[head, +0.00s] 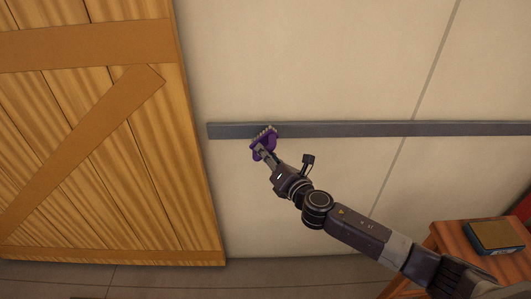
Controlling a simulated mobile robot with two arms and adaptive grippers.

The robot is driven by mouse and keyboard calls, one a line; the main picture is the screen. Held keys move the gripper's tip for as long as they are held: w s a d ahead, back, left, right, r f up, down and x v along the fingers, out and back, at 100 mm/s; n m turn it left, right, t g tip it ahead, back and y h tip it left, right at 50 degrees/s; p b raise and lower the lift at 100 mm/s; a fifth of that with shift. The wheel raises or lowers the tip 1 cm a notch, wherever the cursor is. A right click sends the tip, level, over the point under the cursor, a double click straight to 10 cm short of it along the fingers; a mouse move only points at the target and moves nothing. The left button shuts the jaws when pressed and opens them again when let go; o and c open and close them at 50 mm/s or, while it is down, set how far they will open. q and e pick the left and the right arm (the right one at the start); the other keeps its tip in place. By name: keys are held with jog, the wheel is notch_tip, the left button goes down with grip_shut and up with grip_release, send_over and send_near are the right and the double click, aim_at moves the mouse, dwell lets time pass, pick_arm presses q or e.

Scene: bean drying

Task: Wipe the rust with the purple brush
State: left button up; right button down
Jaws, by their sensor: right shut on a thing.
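The purple brush (265,143) is held in my right gripper (264,154), which is shut on it. Its pale bristles point up and lie at the grey metal rail (350,129) on the wall, near the rail's left end. I cannot tell whether the bristles touch the rail. No clear rust patch shows on the rail; the part behind the brush is hidden. My left gripper is not in the head view.
A wooden door (100,150) with a diagonal brace stands at the left. A small wooden table (448,243) with a book-like object (494,236) on it stands at the lower right, near my right arm. The pale wall (310,60) above the rail is clear.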

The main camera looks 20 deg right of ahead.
jog(key=shift+w+d, duration=0.25)
jog(key=shift+w, duration=0.7)
jog(key=shift+d+r, duration=0.1)
jog(key=shift+r, duration=0.15)
dwell(1.2)
jog(key=shift+s+a+f+p, duration=0.1)
jog(key=shift+s+a+p, duration=0.15)
jog(key=shift+s, duration=0.15)
jog(key=shift+s+a+f+p, duration=0.1)
jog(key=shift+s+p, duration=0.15)
jog(key=shift+s, duration=0.15)
jog(key=shift+s+a+p, duration=0.15)
jog(key=shift+s+a, duration=0.1)
jog(key=shift+s, duration=0.75)
jog(key=shift+s+a+p, duration=0.15)
jog(key=shift+s+a, duration=0.1)
jog(key=shift+s, duration=0.7)
